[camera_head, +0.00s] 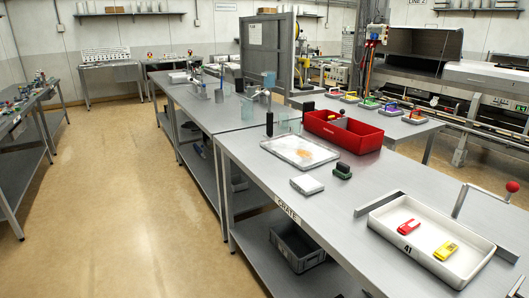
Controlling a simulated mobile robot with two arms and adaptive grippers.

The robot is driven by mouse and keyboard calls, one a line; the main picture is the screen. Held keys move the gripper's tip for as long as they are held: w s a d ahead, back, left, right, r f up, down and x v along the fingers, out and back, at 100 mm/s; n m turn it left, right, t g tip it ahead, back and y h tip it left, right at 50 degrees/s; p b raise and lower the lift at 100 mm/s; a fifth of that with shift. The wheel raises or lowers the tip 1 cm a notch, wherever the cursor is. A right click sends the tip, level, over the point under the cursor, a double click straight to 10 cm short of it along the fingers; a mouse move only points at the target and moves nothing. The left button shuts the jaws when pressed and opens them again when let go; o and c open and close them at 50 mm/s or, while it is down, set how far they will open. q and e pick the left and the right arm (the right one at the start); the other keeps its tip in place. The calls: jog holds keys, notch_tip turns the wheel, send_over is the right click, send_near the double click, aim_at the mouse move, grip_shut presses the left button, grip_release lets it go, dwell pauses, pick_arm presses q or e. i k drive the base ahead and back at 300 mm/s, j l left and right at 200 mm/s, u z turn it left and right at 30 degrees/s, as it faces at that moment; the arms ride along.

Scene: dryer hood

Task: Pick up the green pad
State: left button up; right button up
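A small dark green block (343,171), which may be the green pad, sits on the near grey metal table (390,193). It is just right of a white block (307,184) and in front of a red bin (372,136). Several coloured items on grey bases stand on the table behind, and one of them looks green (390,109). I cannot tell for sure which of these is the pad. Neither of my grippers is in view.
A white tray (470,268) marked 41 holds a red piece (409,227) and a yellow piece (446,250). A shallow tray (284,146) with an orange-brown stain lies behind the white block. The floor (120,200) left of the tables is clear.

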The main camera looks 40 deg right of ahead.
aim_at(342, 170)
jog(key=i+z, duration=0.25)
jog(key=i, duration=0.2)
jog(key=i+j+z, duration=0.1)
jog(key=i+z, duration=0.15)
jog(key=i, duration=0.2)
jog(key=i+j+z, duration=0.25)
jog(key=i, duration=0.15)
jog(key=i+j+z, duration=0.25)
jog(key=i, duration=0.2)
